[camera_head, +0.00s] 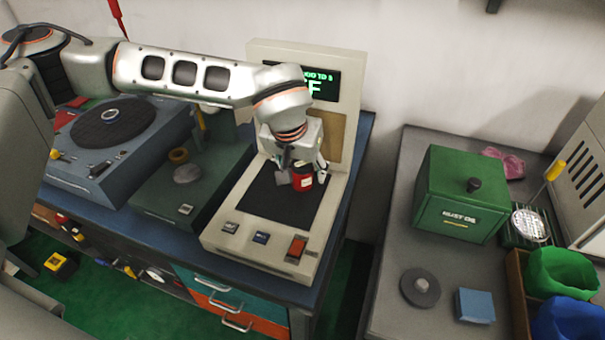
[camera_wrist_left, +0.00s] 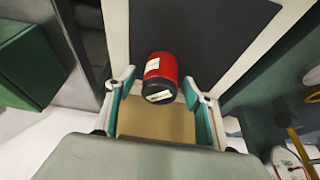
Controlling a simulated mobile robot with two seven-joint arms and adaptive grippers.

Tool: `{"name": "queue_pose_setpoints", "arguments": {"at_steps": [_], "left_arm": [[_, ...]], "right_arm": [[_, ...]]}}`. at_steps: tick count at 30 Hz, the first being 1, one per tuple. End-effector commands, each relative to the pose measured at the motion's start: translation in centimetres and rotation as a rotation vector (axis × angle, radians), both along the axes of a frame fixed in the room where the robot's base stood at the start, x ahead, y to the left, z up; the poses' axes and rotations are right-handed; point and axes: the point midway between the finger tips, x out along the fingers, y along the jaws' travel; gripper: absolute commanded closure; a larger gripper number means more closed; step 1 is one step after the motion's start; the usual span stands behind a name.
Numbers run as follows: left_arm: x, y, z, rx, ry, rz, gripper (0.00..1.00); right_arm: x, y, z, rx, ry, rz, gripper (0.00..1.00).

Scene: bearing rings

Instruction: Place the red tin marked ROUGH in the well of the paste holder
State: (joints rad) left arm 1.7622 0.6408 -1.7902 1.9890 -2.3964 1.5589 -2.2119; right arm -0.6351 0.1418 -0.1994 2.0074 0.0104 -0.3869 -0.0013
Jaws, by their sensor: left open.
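A red tin (camera_head: 303,183) with a dark lid and a white label stands on the black pad of the beige machine. The label is too small to read. In the left wrist view the tin (camera_wrist_left: 160,70) shows between the tips of my left gripper (camera_wrist_left: 156,92). In the head view my left gripper (camera_head: 302,174) is low over the pad at the tin, its fingers open, with a gap beside the tin in the wrist view. I cannot tell which thing is the paste holder. My right gripper is not in view.
The beige machine (camera_head: 225,238) has a lit display at its back. Left of it are a dark green stand (camera_head: 155,197) and a blue-grey turntable unit (camera_head: 75,175). At right, a grey bench (camera_head: 395,260) bears a green box (camera_head: 460,190), a grey disc (camera_head: 420,288) and a blue block (camera_head: 475,306).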

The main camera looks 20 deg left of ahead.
Motion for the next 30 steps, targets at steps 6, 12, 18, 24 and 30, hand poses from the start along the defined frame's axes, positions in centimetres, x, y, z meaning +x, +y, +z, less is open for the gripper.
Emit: {"name": "queue_pose_setpoints", "arguments": {"at_steps": [6, 12, 18, 24, 30], "left_arm": [[0.1, 0.0, -0.1, -0.001, -0.002, 0.000, 0.47], [0.1, 0.0, -0.1, -0.001, -0.002, 0.000, 0.92], [0.1, 0.0, 0.0, -0.001, -0.002, 0.000, 0.96], [0.1, 0.0, 0.4, -0.001, -0.004, 0.000, 0.96], [0.2, 0.0, 2.6, -0.001, -0.008, 0.000, 0.96]], "right_arm": [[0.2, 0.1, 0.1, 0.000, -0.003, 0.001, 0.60], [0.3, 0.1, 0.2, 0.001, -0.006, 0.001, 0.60], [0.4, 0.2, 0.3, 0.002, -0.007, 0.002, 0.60], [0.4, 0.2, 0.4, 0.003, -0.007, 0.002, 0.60], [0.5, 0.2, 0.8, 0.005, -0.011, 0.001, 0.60]]}}
